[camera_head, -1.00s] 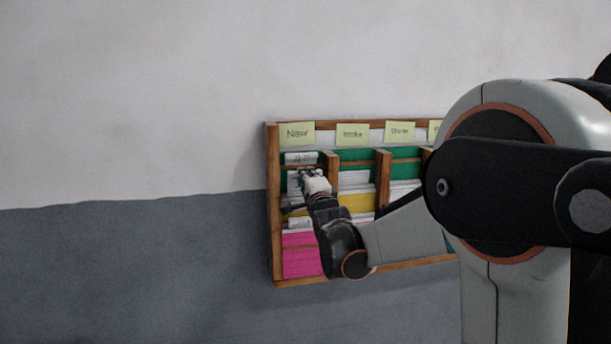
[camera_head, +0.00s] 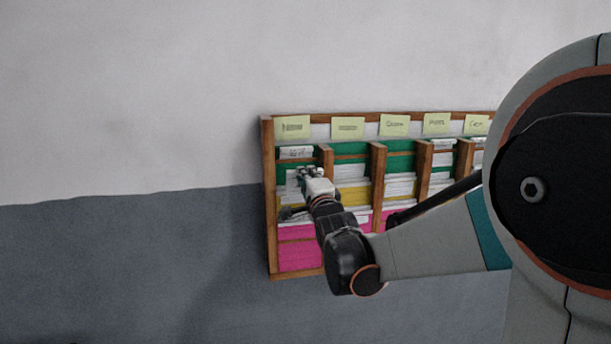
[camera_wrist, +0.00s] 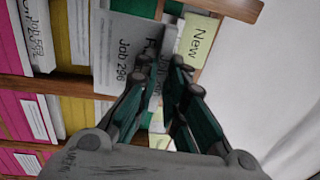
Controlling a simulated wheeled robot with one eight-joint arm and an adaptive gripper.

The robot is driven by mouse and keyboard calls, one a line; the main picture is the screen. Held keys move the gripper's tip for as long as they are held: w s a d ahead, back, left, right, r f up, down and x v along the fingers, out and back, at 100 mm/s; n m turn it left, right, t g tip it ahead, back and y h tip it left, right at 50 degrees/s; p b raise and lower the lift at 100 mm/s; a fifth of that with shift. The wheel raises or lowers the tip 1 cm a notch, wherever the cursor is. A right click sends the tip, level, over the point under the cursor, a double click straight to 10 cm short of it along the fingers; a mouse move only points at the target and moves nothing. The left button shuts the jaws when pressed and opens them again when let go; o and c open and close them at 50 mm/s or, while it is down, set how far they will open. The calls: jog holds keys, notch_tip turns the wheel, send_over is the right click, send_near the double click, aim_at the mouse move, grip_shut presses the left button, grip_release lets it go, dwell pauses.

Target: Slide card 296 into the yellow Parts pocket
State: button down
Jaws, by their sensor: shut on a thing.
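Card 296 (camera_wrist: 124,52) is a grey-white card reading "Job 296" in the wrist view. My gripper (camera_wrist: 163,68) is shut on its edge. In the head view my gripper (camera_head: 308,176) is at the leftmost column of the wall rack, in front of its upper pockets, and largely covers the card. The rack's fourth label reads Parts (camera_head: 437,122). My arm covers much of the column below that label, so the yellow Parts pocket cannot be made out.
The wooden rack has upright dividers (camera_head: 377,185) and rows of green, yellow and pink pockets. Another card (camera_head: 295,153) stands in the top left pocket. A New label (camera_wrist: 198,40) is close to my fingers. The wall left of the rack is clear.

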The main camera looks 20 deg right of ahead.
jog(key=shift+r+v, duration=0.15)
jog(key=shift+v, duration=0.8)
jog(key=shift+r+v, duration=0.15)
jog(key=shift+v, duration=0.75)
